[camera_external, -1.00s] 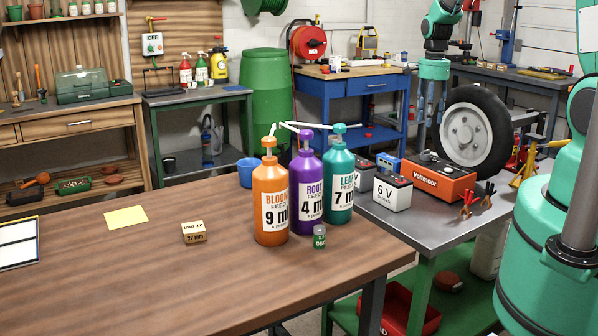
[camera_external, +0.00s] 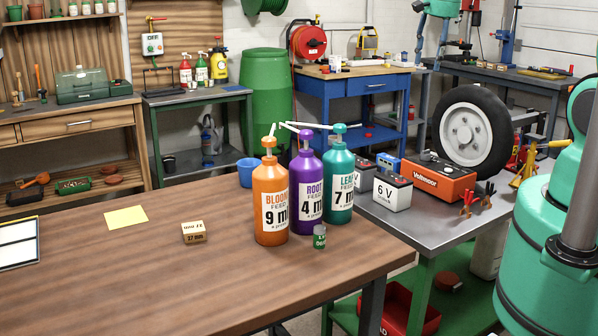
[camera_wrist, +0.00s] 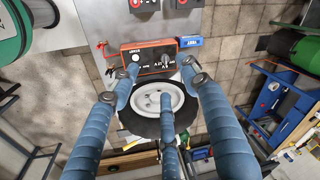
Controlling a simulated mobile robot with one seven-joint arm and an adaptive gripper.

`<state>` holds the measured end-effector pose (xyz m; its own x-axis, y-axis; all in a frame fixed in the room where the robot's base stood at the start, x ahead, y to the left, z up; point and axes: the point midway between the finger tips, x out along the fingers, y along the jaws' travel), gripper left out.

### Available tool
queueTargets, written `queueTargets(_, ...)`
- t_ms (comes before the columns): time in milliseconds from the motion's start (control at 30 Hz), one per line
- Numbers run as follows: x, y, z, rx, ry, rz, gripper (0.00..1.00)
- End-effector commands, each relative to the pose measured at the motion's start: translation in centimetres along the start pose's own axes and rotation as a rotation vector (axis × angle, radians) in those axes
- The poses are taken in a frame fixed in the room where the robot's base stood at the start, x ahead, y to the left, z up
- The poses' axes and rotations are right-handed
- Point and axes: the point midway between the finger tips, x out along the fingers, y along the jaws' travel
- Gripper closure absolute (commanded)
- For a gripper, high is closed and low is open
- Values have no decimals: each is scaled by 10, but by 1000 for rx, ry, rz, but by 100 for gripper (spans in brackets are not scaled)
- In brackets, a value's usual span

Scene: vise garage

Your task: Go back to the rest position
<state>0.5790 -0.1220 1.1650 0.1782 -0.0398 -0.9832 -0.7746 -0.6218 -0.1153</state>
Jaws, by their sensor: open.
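My gripper (camera_external: 432,48) hangs high at the top of the external view, over the area behind the tyre, with only its lower part in the picture. In the wrist view, the blue fingers of my gripper (camera_wrist: 160,86) are spread apart with nothing between them. Below them the tyre (camera_wrist: 158,104) and the orange Voltmoor charger (camera_wrist: 152,58) show, well away from the fingertips.
Orange (camera_external: 271,205), purple (camera_external: 306,190) and teal (camera_external: 339,185) pump bottles stand on the wooden table (camera_external: 130,265). The space above the bench is free.

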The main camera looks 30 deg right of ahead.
Motion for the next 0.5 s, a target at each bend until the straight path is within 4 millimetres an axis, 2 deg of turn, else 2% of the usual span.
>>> queueTargets(33, -16, 0, 11, -39, 12, -13, 54)
queueTargets(200, -58, 8, 47, -179, 47, -46, 54)
queueTargets(500, -118, 32, 112, -423, 117, -99, 54)
